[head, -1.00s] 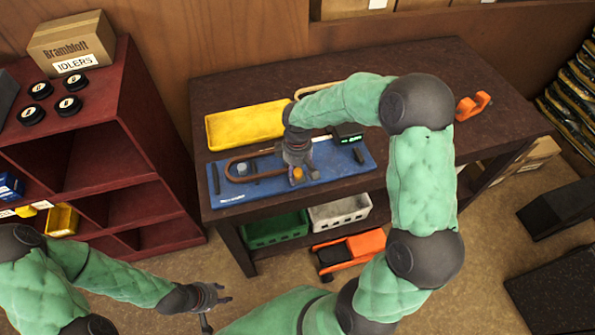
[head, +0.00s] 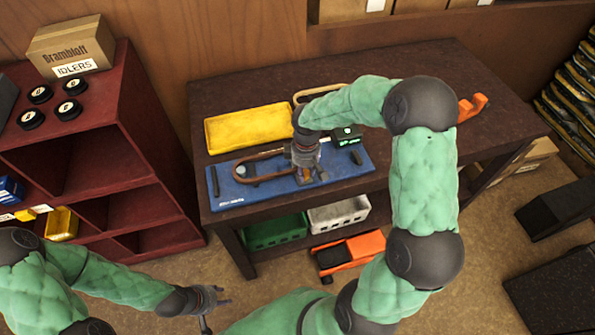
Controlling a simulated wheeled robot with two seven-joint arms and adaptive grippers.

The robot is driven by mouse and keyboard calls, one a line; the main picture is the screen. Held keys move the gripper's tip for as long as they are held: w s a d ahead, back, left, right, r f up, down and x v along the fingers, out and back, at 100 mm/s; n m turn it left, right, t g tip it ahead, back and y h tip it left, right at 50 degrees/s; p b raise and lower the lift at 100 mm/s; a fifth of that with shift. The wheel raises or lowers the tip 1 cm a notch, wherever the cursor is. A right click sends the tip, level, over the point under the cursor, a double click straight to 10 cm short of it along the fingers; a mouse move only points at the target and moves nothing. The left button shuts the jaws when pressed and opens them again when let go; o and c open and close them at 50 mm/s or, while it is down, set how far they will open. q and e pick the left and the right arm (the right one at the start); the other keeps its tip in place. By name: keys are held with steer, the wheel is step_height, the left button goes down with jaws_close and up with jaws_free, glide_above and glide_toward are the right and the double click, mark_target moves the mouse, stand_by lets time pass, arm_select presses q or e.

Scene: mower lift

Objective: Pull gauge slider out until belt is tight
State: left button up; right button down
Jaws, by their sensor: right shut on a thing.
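The blue gauge board (head: 345,175) lies flat on the dark workbench. A brown belt (head: 236,163) loops around a grey post (head: 241,169) at its left, and its right end runs behind my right gripper. My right gripper (head: 311,179) points down and is shut on the gauge slider, which it mostly hides. A small readout (head: 347,137) with green digits stands at the board's back right; the digits are too small to read. The belt still looks rounded at its left end. My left gripper (head: 217,311) is open and empty, low in front of the bench.
A yellow tray (head: 250,126) sits behind the board, and another belt (head: 320,91) lies at the back. An orange part (head: 471,107) stands at the bench's right. A red shelf (head: 128,110) with several black idlers is at left. Bins and an orange jack (head: 349,252) are below.

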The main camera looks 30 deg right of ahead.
steer(key=shift+d, duration=0.3)
steer(key=c, duration=0.9)
jaws_free()
steer(key=shift+r, duration=0.1)
step_height(320, 180, up, 12)
steer(key=shift+f, duration=0.1)
steer(key=shift+s, duration=0.1)
